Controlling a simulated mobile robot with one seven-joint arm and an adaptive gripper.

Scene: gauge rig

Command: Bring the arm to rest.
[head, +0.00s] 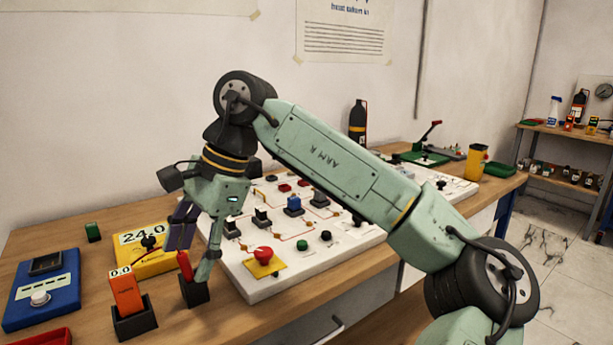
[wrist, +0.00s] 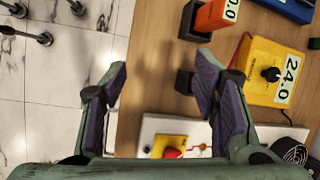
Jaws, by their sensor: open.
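My arm (head: 330,165) is raised and bent over the bench, with the forearm sloping down from the upper left to the lower right. My gripper (head: 192,254) points down near the front edge of the bench, left of the white panel. In the wrist view my gripper (wrist: 158,82) is open, its fingers wide apart with nothing between the tips. A red-handled piece (head: 185,264) stands in a small black holder (head: 195,292) close by the fingertips. Its handle is partly hidden in the head view, and I cannot tell whether a finger touches it.
A white panel (head: 262,290) with switches and a red button (head: 263,254) lies to the right. A yellow box (head: 160,262) reading 24.0, an orange meter (head: 125,291) in a black stand and a blue device (head: 42,295) are to the left. Open floor (wrist: 60,70) lies beyond the bench edge.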

